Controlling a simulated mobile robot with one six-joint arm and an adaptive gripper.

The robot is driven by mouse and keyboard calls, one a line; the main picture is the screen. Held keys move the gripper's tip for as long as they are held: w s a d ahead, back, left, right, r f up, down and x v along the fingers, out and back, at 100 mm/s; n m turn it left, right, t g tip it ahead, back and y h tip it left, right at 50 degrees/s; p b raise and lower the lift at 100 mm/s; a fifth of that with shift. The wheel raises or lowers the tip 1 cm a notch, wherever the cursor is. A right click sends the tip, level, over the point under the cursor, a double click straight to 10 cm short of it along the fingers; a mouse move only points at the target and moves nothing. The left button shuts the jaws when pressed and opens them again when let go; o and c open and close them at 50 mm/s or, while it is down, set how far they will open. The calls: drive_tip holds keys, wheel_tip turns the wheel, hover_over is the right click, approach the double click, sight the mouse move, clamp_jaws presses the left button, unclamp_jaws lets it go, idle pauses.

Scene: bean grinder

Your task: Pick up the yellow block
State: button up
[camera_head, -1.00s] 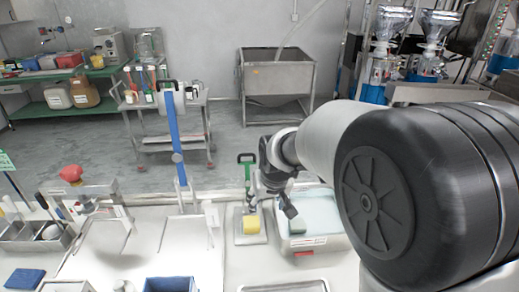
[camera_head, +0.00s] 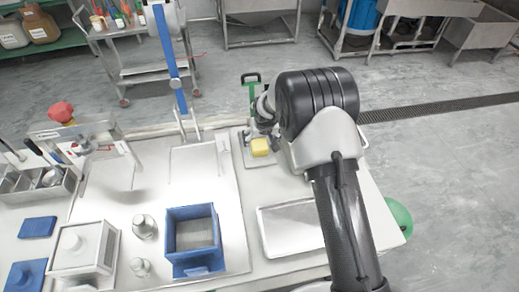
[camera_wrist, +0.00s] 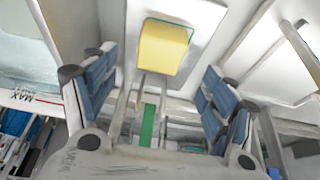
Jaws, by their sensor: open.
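The yellow block (camera_head: 259,147) sits on a small pale board (camera_head: 250,162) near the back of the work table. In the wrist view the yellow block (camera_wrist: 163,47) shows beyond my fingers, near the top centre, in a thin green-edged holder. My gripper (camera_wrist: 158,66) is open, with its blue-padded fingers spread left and right. The block appears in line with the gap between them, and nothing is held. I cannot tell how far the tips are from it. In the head view my arm hides most of the gripper.
A green-handled stand (camera_head: 253,90) rises behind the block. A white bin, partly hidden by my arm, is to its right. A metal tray (camera_head: 290,228) and a blue box (camera_head: 192,240) stand nearer. A blue upright lever (camera_head: 172,62) is to the left.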

sight(259, 144)
drive_tip(key=b+x, duration=0.2)
drive_tip(key=x, duration=0.5)
drive_tip(key=shift+w+f, duration=0.1)
drive_tip(key=shift+w, duration=0.1)
drive_tip(key=shift+c, duration=0.3)
drive_tip(key=c, duration=1.3)
wheel_tip(259, 144, up, 20)
drive_tip(key=p, duration=0.4)
drive_tip(key=s+d+r+m, duration=0.1)
drive_tip(key=s+d, duration=0.5)
drive_tip(key=s, duration=0.1)
drive_tip(key=s+d+m, duration=0.1)
drive_tip(key=s+d, duration=0.5)
drive_tip(key=d, duration=0.1)
drive_tip(key=s+d+r+m+h+b, duration=0.1)
drive_tip(key=s+d, duration=0.5)
drive_tip(key=s, duration=0.1)
drive_tip(key=shift+s+d+r, duration=0.3)
drive_tip(key=shift+s+r, duration=0.05)
